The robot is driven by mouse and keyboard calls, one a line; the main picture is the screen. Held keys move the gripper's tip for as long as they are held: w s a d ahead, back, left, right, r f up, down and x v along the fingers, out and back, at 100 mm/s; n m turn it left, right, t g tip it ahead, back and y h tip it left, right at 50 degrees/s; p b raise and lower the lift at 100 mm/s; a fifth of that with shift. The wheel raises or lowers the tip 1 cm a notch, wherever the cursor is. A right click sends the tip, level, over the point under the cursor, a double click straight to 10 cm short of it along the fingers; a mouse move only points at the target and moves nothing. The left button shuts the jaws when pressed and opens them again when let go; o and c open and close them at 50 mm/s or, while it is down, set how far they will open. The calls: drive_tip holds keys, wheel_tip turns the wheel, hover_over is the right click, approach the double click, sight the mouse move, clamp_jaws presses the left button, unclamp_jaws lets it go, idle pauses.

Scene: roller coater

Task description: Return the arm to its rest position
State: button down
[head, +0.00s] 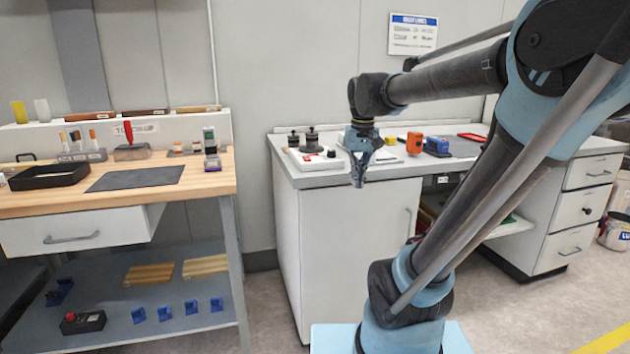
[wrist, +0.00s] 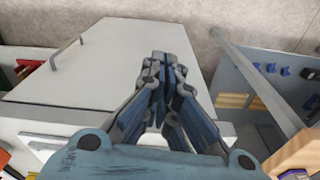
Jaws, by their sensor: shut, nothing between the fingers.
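My arm stands at the right in the head view, bent at the elbow, with its forearm reaching left.
An orange device (head: 414,143) and a blue one (head: 437,146) stand on the cabinet top. A wooden workbench (head: 205,183) with a black tray (head: 48,177) and dark mat (head: 135,178) is at the left. Floor shows between bench and cabinet. A drawer unit (head: 578,210) is at the right.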

drive_tip(key=s+d+f, duration=0.3)
drive_tip(key=s+f, duration=0.4)
drive_tip(key=f, duration=0.1)
drive_tip(key=s+d+f+m+t, duration=0.1)
drive_tip(key=s+d+f, duration=0.2)
drive_tip(key=s+f, duration=0.5)
drive_tip(key=shift+d+f, duration=0.3)
drive_tip(key=shift+f, duration=0.45)
drive_tip(key=shift+w+f, duration=0.2)
drive_tip(key=shift+w, duration=0.25)
